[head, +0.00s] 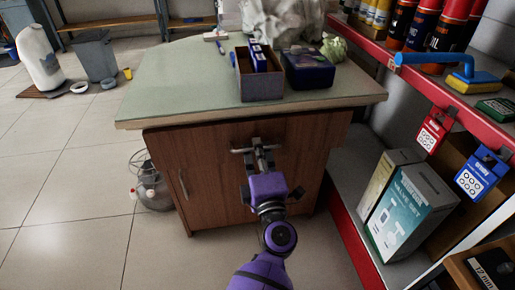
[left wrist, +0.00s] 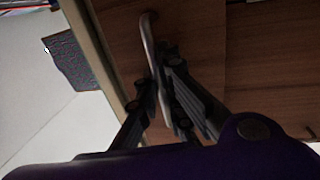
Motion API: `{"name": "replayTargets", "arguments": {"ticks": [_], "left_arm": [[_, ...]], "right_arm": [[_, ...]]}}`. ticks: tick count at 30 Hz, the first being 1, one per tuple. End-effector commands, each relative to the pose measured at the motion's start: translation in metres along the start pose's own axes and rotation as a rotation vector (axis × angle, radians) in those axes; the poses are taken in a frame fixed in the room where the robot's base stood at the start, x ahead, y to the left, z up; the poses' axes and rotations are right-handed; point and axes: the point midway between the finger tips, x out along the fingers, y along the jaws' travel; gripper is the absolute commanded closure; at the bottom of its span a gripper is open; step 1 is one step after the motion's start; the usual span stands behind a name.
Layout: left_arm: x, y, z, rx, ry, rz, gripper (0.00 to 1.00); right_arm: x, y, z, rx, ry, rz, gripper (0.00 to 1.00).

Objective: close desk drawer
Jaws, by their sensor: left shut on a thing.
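The desk (head: 155,95) has a green top and a brown wooden front. Its drawer front (head: 215,140) shows below the top, with a horizontal metal handle (head: 239,151). My left gripper (head: 261,158) is at this handle, its fingers shut on the bar. In the left wrist view the handle (left wrist: 148,35) runs between the fingers of my left gripper (left wrist: 158,88). I cannot tell from these views how far the drawer stands out. My right gripper is not in view.
A cabinet door handle (head: 183,184) is at the desk's lower left. An open box (head: 261,84) and a dark blue box (head: 308,70) stand on the desk. A red-edged shelf (head: 455,115) and cartons (head: 411,210) are at the right. The floor at left is mostly clear.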

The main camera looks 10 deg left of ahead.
Motion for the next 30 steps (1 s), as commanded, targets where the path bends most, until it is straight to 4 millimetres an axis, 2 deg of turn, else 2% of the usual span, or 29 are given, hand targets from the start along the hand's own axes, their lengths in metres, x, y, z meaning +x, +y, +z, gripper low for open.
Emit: {"name": "replayTargets", "arguments": {"ticks": [5,8,15,18,29,30], "left_arm": [[0.005,-0.001,0.000,0.001,0.000,0.001,1.00],[0.023,-0.004,0.001,0.003,-0.001,0.003,1.00],[0.080,-0.015,0.001,0.002,0.000,0.003,1.00],[0.093,-0.018,0.000,0.002,0.000,0.002,1.00],[0.099,-0.017,-0.001,-0.001,0.001,0.002,1.00],[0.099,-0.017,-0.001,-0.001,0.001,0.002,0.90]], "right_arm": [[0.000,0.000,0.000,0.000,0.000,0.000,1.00],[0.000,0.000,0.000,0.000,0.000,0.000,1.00],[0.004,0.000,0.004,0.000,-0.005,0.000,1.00],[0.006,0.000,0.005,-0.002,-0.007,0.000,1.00],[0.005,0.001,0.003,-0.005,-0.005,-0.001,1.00],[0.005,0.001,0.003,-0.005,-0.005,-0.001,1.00]]}}
